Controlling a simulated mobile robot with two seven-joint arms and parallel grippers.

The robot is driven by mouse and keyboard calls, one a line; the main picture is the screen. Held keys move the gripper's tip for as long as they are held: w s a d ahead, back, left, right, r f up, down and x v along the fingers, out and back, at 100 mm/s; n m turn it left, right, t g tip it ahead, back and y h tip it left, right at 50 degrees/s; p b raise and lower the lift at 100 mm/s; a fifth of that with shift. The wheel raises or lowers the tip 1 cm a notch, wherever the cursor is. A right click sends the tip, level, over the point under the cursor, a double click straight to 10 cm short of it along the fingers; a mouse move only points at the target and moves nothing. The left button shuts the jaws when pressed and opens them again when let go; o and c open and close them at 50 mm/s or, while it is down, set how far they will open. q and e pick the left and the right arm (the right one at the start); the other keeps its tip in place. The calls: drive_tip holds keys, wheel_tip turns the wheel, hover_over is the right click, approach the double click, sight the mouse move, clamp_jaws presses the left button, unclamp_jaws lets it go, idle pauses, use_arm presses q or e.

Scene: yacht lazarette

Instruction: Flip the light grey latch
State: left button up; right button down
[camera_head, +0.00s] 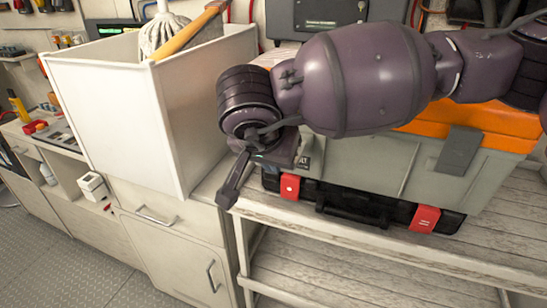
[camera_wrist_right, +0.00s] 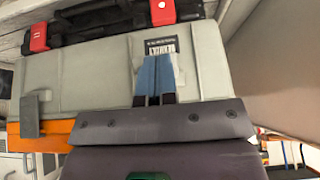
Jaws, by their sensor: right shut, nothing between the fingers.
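A grey-green storage box (camera_head: 380,165) with an orange lid (camera_head: 505,125) stands on a wooden shelf. A flat grey latch (camera_head: 459,151) is on its front near the right end, darker than the box wall. It also shows in the right wrist view (camera_wrist_right: 31,117), at the left. My right gripper (camera_head: 232,185) is at the left end of the box, away from that latch. In the right wrist view its fingers (camera_wrist_right: 155,78) are together and empty, in front of the box wall by a printed label (camera_wrist_right: 161,48). My arm hides much of the lid and the upper left front.
A black case (camera_head: 355,205) with red latches (camera_head: 424,218) lies at the foot of the box. A tall white bin (camera_head: 110,120) with a mop (camera_head: 160,35) stands close to the left of my gripper. The shelf edge (camera_head: 380,248) runs below.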

drive_tip(key=shift+w+d, duration=0.1)
drive_tip(key=shift+w+d+r, duration=0.2)
drive_tip(key=shift+w+r, duration=0.05)
drive_tip(key=shift+w, duration=0.4)
